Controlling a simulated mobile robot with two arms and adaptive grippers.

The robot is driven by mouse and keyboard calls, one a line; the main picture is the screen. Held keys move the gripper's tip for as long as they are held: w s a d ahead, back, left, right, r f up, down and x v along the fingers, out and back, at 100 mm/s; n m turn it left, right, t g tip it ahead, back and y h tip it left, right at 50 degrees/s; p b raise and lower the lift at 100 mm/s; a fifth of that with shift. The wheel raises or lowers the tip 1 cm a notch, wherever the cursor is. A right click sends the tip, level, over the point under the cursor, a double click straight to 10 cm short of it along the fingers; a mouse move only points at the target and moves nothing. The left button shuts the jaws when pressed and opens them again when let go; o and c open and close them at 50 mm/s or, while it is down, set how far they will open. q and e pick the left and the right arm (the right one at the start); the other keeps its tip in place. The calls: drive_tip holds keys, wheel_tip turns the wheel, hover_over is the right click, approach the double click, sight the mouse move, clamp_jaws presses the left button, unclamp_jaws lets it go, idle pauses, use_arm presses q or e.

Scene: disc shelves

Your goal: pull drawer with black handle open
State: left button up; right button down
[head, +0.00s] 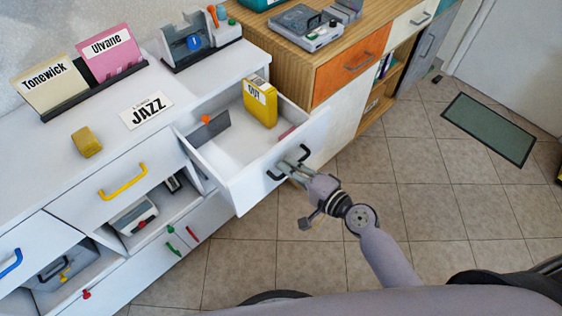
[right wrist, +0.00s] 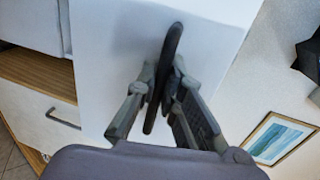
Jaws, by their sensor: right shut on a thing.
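The white drawer with the black handle (head: 236,193) stands pulled out from the white cabinet in the head view. Its inside shows a yellow box (head: 260,101), a grey piece with an orange top, and a small pink piece. My right gripper (head: 291,163) is at the drawer front, shut on the black handle (head: 276,174). In the right wrist view the two fingers of the right gripper (right wrist: 160,88) lie on both sides of the black handle (right wrist: 166,70), against the white front. The left gripper is not in view.
Left along the white cabinet are a drawer with a yellow handle (head: 122,182) and one with a blue handle (head: 11,263). A wooden cabinet with an orange drawer (head: 350,66) stands beyond the open drawer. The tiled floor (head: 400,150) is clear on the right, with a green mat (head: 490,128).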

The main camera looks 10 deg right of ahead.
drive_tip(key=shift+f+b+v, duration=0.15)
drive_tip(key=shift+v, duration=0.55)
drive_tip(key=shift+f+b+v, duration=0.15)
drive_tip(key=shift+v, duration=0.55)
drive_tip(key=shift+s, duration=0.1)
drive_tip(key=c, duration=2)
unclamp_jaws()
drive_tip(key=shift+o, duration=0.2)
drive_tip(key=v, duration=1.2)
